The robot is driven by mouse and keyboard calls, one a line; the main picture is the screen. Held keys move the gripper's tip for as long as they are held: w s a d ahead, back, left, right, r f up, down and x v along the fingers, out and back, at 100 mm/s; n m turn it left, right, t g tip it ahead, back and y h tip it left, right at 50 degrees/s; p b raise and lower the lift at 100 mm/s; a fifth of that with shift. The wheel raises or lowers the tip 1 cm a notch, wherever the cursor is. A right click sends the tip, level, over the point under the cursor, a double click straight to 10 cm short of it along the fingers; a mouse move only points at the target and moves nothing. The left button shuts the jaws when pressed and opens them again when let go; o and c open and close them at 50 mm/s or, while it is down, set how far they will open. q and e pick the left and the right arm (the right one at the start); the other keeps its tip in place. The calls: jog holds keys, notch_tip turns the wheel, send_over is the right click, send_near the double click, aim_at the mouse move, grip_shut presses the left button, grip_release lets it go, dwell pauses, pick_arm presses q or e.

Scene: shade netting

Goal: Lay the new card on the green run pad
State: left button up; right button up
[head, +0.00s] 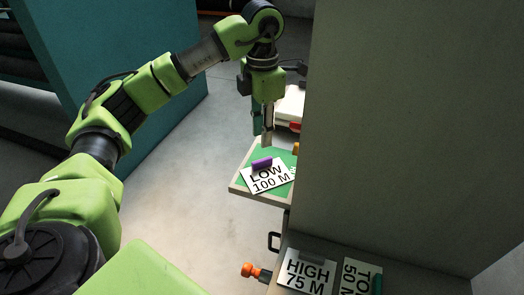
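A white card reading LOW 100 M (268,182) with a purple grip (262,163) lies on the green run pad (247,168), a little askew and reaching the pad's front edge. My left gripper (266,140) points down just above the purple grip, and its fingertips look apart from it. Its fingers are seen nearly edge-on, so I cannot tell whether they are open. The pad's right side is hidden behind a tall grey panel (400,120). My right gripper is not in view.
Cards reading HIGH 75 M (305,275) and 50 M (358,280) lie on a grey surface at the bottom. An orange-and-black fitting (254,271) juts out left of them. A teal cabinet (125,75) stands at the left. Open floor (190,195) lies between.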

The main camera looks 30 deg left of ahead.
pick_arm(q)
notch_tip(320, 180, up, 3)
jog(key=shift+r, duration=0.15)
dwell(0.6)
